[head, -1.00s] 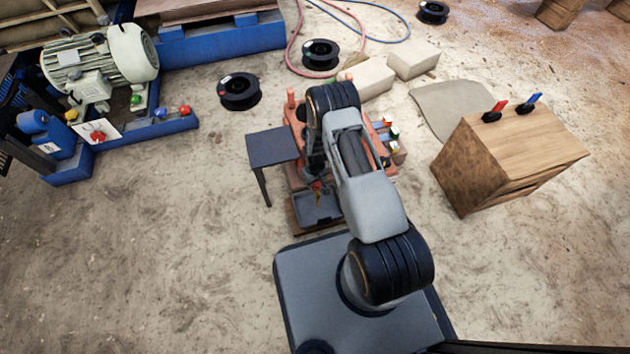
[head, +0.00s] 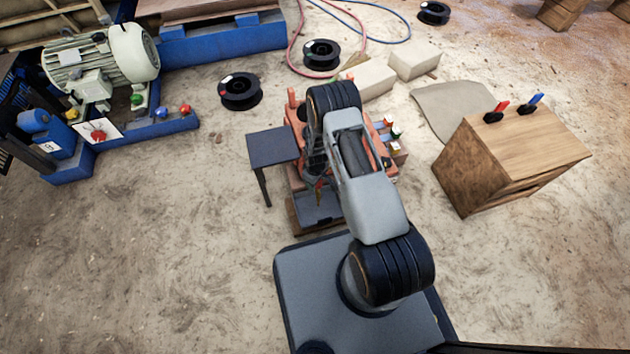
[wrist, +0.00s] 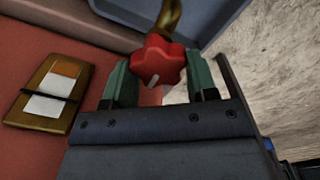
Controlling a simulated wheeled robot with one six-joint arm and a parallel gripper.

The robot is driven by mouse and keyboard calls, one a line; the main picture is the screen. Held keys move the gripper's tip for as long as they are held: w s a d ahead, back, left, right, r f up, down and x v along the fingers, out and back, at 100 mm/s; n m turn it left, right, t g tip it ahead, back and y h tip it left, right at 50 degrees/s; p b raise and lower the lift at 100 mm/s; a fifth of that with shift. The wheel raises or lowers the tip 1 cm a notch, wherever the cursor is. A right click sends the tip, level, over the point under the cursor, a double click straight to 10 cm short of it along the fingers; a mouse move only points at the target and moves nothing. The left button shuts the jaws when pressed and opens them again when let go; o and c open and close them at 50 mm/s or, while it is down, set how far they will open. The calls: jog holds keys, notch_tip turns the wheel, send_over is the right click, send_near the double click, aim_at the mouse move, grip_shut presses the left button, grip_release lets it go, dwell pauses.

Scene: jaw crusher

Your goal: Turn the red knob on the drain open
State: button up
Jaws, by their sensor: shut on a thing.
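My gripper (wrist: 160,80) is shut on the knob in the wrist view, with one green finger on each side. In the head view the brass drain (head: 318,192) shows above a dark tray (head: 318,208) at the front of the orange machine (head: 297,180). There my arm hides most of the machine, and the knob is hard to make out.
A small dark table (head: 272,147) stands just left of the machine. A wooden cabinet (head: 510,150) with red and blue handled items stands to the right. A notebook-like item (wrist: 45,92) lies on the orange surface left of my gripper.

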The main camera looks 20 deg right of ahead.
jog(key=o, duration=0.9)
notch_tip(320, 180, up, 14)
jog(key=p, duration=0.5)
jog(key=shift+p, duration=0.3)
jog(key=shift+f, duration=0.1)
